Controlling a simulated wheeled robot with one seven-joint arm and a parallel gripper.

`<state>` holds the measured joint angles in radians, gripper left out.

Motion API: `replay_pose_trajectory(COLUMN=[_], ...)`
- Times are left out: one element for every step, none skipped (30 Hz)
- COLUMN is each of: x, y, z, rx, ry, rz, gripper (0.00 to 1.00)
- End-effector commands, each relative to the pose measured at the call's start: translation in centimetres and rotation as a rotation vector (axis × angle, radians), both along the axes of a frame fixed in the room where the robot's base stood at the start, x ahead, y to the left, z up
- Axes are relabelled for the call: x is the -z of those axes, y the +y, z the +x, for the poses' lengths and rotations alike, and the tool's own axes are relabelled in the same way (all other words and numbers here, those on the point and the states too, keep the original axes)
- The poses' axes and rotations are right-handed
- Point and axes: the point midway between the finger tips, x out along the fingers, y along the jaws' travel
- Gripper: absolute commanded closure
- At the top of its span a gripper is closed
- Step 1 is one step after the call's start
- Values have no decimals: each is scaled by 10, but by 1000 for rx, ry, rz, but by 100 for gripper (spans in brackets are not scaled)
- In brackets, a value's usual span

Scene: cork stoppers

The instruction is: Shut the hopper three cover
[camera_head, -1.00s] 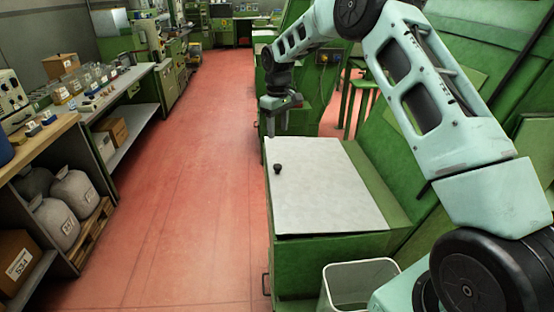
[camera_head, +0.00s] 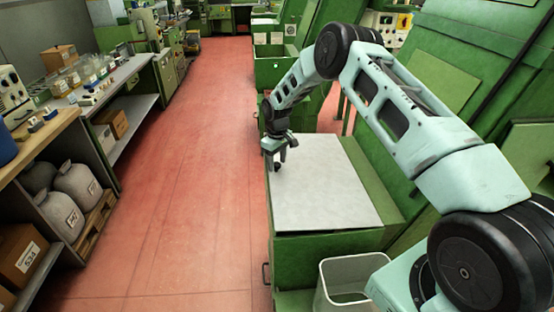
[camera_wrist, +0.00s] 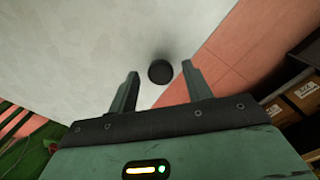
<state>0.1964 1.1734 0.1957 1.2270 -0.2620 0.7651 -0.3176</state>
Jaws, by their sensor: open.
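A pale grey flat cover (camera_head: 325,195) lies over the top of a green hopper (camera_head: 320,262), with no wide gap visible at its front edge. A small black knob (camera_head: 277,166) stands near the cover's left edge. My gripper (camera_head: 280,156) is open and points down just above the knob. In the wrist view the knob (camera_wrist: 161,72) shows between the two fingertips of my gripper (camera_wrist: 160,71), with space on both sides. I cannot read a number on this hopper. Whether the fingers reach down to the knob's height is unclear.
A white bin (camera_head: 345,287) stands at the hopper's front. A green box-like unit (camera_head: 283,72) is farther back. A bench with sacks (camera_head: 62,213) and cartons is at left. The red floor (camera_head: 190,180) between is clear.

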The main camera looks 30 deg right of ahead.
Motion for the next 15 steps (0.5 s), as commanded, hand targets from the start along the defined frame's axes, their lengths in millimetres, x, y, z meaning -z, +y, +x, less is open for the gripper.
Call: replay_pose_trajectory(x=[0,0,0,0,0,0,0,0,0,0,0,0,1,2,5], y=[0,0,0,0,0,0,0,0,0,0,0,0,0,0,0], z=[0,0,0,0,0,0,0,0,0,0,0,0,0,0,0], rx=[0,0,0,0,0,0,0,0,0,0,0,0,0,0,0], ry=[0,0,0,0,0,0,0,0,0,0,0,0,0,0,0], rz=[0,0,0,0,0,0,0,0,0,0,0,-1,-1,-1,-1], gripper=[50,50,50,56,64,75,84,92,100,100,100,100,100,100,100])
